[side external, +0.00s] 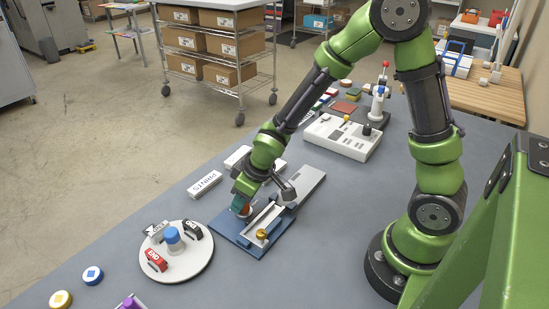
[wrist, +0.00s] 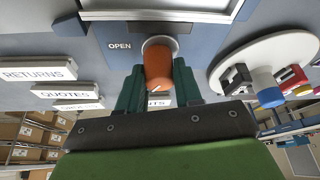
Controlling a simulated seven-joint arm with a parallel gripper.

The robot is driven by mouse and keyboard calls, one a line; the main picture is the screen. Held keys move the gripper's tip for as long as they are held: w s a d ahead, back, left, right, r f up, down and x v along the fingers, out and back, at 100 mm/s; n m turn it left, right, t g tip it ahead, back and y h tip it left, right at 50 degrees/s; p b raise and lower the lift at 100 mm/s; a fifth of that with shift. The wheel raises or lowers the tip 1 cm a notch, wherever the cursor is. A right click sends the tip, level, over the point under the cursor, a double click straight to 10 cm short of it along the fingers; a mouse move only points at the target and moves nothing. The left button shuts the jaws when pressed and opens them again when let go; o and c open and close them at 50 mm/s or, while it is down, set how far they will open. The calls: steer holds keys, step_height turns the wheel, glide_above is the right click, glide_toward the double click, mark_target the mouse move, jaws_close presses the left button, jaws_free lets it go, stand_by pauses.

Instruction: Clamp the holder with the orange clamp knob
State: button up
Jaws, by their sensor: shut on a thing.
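The orange clamp knob (wrist: 158,66) stands upright from the blue base of the holder, beside the printed word OPEN (wrist: 120,46) in the wrist view. It carries a small white mark on its end. My gripper (wrist: 158,88) is shut on the knob, with one dark green finger on each side. In the side view the gripper (side external: 242,208) reaches down to the left edge of the holder (side external: 229,229), and the fingers largely hide the knob there. The holder has a pale channel and a brass knob (side external: 262,234) near its front end.
A round white tray (side external: 186,276) with END blocks and a blue-topped post stands left of the holder. White label blocks such as PRINTS (side external: 205,184) lie behind it. A white machine (side external: 342,137) stands farther back. The grey table is clear to the front right.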

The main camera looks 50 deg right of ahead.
steer(key=n+y, duration=0.1)
steer(key=n, duration=0.2)
steer(key=n+g+y, duration=0.1)
steer(key=n, duration=0.2)
stand_by(0.6)
steer(key=o, duration=1)
steer(key=shift+o, duration=0.2)
steer(key=v, duration=1.6)
steer(key=shift+r, duration=0.4)
steer(key=shift+d, duration=0.2)
